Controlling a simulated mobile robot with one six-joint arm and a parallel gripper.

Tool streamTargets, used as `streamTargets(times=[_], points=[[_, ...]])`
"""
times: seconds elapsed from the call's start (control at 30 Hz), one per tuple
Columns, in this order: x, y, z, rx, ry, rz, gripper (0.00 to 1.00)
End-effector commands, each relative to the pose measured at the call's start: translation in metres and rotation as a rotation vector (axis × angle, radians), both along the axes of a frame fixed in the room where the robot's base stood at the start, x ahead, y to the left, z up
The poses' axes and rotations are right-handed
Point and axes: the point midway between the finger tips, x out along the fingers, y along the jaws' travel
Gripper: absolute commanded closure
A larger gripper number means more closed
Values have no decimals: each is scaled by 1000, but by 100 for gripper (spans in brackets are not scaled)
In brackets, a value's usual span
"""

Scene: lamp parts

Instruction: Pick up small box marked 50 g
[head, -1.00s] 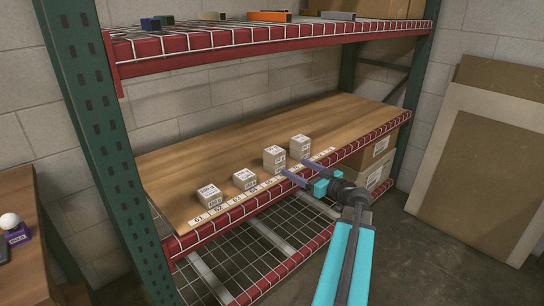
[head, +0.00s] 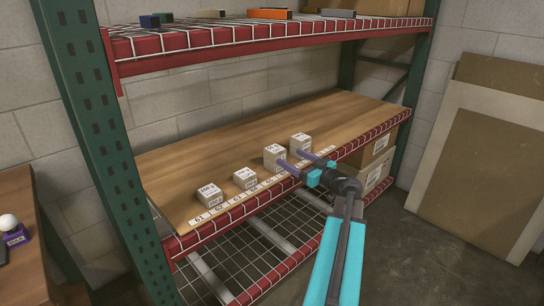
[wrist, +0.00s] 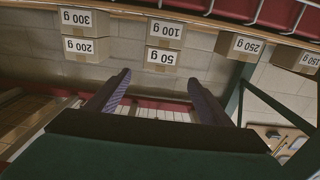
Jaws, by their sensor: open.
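The small box marked 50 g (wrist: 162,58) lies against the box marked 100 g (wrist: 165,30) in the upside-down wrist view, so it sits on top of it. In the head view this stack is third from the left, with the 50 g box (head: 273,151) uppermost. My gripper (head: 294,161) is open and empty at the shelf's front edge, in front of this stack. In the wrist view its two purple fingers (wrist: 158,84) are apart, on either side of the 50 g box's line, with no visible contact.
Beside it stands a stack of the 300 g (wrist: 80,18) and 200 g (wrist: 82,47) boxes. On the other side are single boxes marked 250 g (wrist: 246,45) and 150 g (wrist: 300,60). An upper shelf (head: 230,40) hangs above. The wooden shelf (head: 200,150) behind the boxes is clear.

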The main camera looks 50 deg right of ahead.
Motion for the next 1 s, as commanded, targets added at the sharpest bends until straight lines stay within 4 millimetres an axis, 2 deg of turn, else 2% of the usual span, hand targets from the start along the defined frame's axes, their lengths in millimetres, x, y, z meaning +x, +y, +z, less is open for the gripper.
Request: streamTargets(times=[0.2, 0.33, 0.83, 1.0], points=[[33, -4, 0, 0, 0, 2, 27], [45, -4, 0, 0, 0, 0, 27], [52, -5, 0, 0, 0, -1, 27], [63, -6, -2, 1, 0, -1, 27]])
